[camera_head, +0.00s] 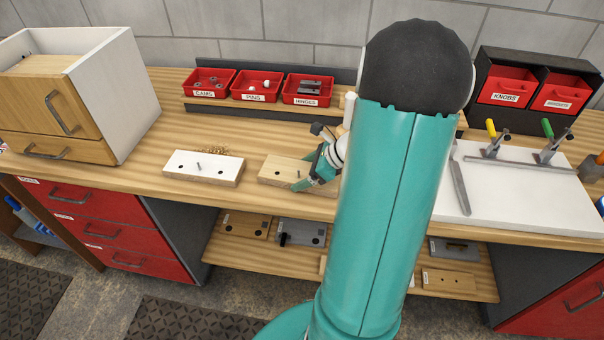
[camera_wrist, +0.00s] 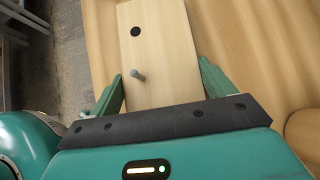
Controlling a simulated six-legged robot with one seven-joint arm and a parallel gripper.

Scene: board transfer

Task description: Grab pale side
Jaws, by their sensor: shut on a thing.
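A pale wooden board (camera_head: 284,169) lies on the workbench in the head view, partly hidden by my arm. In the wrist view the pale board (camera_wrist: 158,55) has a dark round hole and a grey pin standing up from its face. My gripper (camera_wrist: 162,90) is shut on the board, with one green finger along each long side. In the head view my gripper (camera_head: 318,168) is at the board's right part.
Red bins (camera_head: 254,85) labelled cams, pins and hinges stand behind. A cabinet (camera_head: 108,85) stands at left. A white plate (camera_head: 520,190) with clamps lies at right. More boards lie on the lower shelf (camera_head: 225,258). Bare bench shows between the cabinet and the white board.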

